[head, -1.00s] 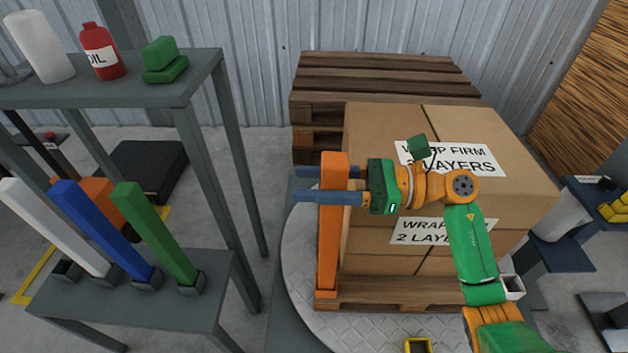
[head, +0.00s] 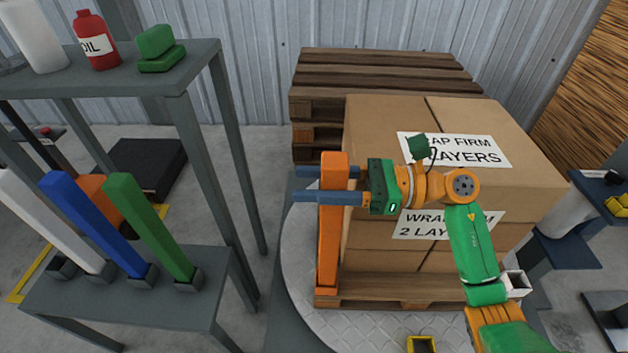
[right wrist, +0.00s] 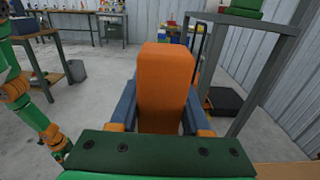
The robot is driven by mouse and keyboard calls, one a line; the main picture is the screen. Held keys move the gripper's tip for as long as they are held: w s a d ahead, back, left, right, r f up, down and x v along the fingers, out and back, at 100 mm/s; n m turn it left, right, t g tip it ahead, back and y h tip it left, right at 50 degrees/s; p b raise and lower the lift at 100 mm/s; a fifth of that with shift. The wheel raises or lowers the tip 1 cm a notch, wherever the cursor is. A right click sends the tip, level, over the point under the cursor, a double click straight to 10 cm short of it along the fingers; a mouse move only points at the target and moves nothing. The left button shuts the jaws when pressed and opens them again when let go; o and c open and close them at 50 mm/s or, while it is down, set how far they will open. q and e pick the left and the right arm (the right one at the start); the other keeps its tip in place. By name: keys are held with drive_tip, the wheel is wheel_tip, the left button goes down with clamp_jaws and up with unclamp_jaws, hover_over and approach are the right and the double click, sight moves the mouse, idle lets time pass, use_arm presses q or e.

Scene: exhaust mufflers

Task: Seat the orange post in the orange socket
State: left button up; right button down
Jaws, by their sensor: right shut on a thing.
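The orange post (head: 329,235) stands upright at the near left corner of the boxed pallet. My right gripper (head: 300,184) is shut on its upper part, its blue fingers passing on either side. In the right wrist view the post (right wrist: 165,85) rises between the two fingers (right wrist: 160,112). A small orange piece, probably the orange socket (head: 325,292), shows at the post's foot. I cannot tell whether the post is inside it or just over it. My left gripper is not in view.
Boxes (head: 465,115) stand on a pallet on a round plate (head: 375,335), right behind the post. A yellow socket (head: 421,345) and a white socket (head: 516,284) sit on its rim. White, blue and green posts (head: 150,225) stand on a rack at left.

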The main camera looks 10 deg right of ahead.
drive_tip(key=shift+f, duration=0.3)
drive_tip(key=shift+c, duration=1.4)
unclamp_jaws()
drive_tip(key=shift+d, duration=0.1)
drive_tip(key=b+v, duration=0.3)
drive_tip(key=v, duration=0.4)
drive_tip(key=shift+r, duration=0.15)
